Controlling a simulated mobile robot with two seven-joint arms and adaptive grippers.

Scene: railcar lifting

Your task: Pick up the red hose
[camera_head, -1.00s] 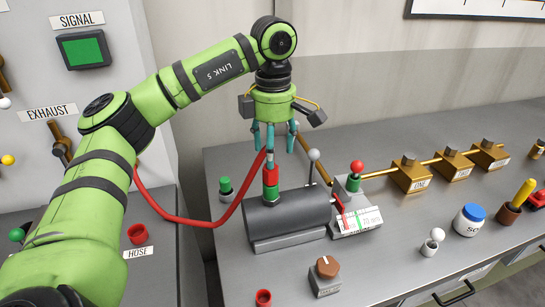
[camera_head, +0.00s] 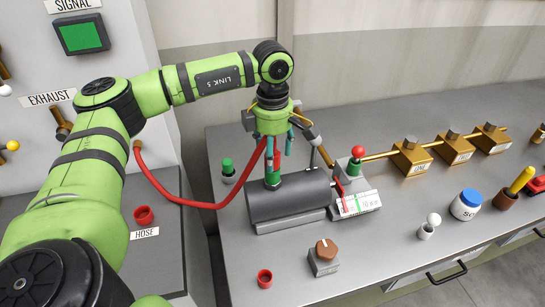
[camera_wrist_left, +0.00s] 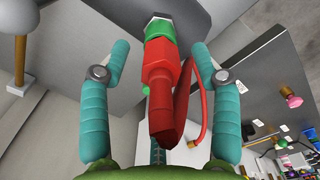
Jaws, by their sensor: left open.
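The red hose (camera_head: 185,201) runs from the grey wall panel at left, sags, and rises to the top of a dark grey cylinder (camera_head: 290,196). Its red end piece (camera_wrist_left: 160,82) sits upright on the cylinder's green fitting (camera_head: 272,180), and the green fitting also shows in the left wrist view (camera_wrist_left: 160,31). My left gripper (camera_head: 279,152) is open above the cylinder, with its teal fingers on either side of the hose end. In the left wrist view the end piece lies between the fingers, with a visible gap on both sides. My right gripper is not in view.
A lever with a grey ball stands just right of the gripper. A red-knobbed green valve (camera_head: 356,160) and a gauge (camera_head: 357,203) are beside the cylinder. Brass blocks (camera_head: 410,157) and jars line the bench at right. A red socket labelled HOSE (camera_head: 144,215) is at left.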

